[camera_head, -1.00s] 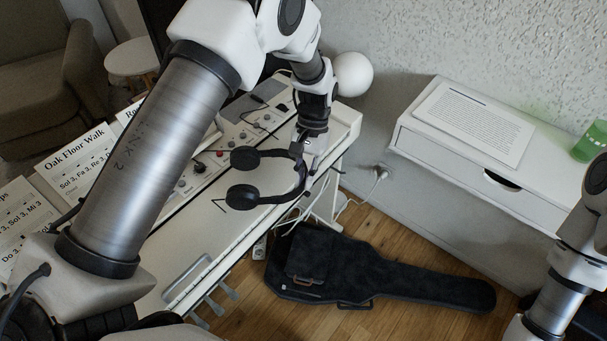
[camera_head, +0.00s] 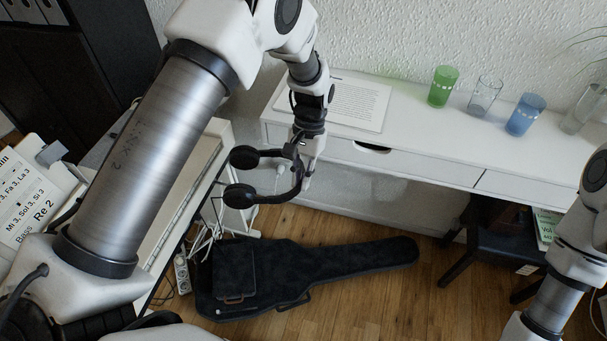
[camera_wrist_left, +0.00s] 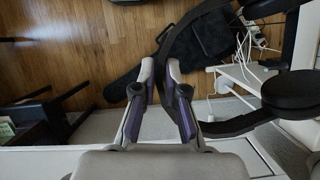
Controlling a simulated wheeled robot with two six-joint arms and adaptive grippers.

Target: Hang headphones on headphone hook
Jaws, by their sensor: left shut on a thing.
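The black headphones (camera_head: 297,181) hang in the air in the head view, with both ear cups pointing left. My left gripper (camera_head: 308,172) is shut on their headband. I cannot make out a headphone hook in either current view. My right arm stands at the right edge of the head view; its gripper is out of view.
A white wall desk (camera_head: 420,150) lies behind the headphones, with a printed sheet (camera_head: 345,105), a green glass (camera_head: 443,86) and a blue glass (camera_head: 525,114). The white piano (camera_head: 180,195) is at the left. A dark guitar bag (camera_head: 300,270) lies on the wooden floor beside a power strip (camera_head: 182,273).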

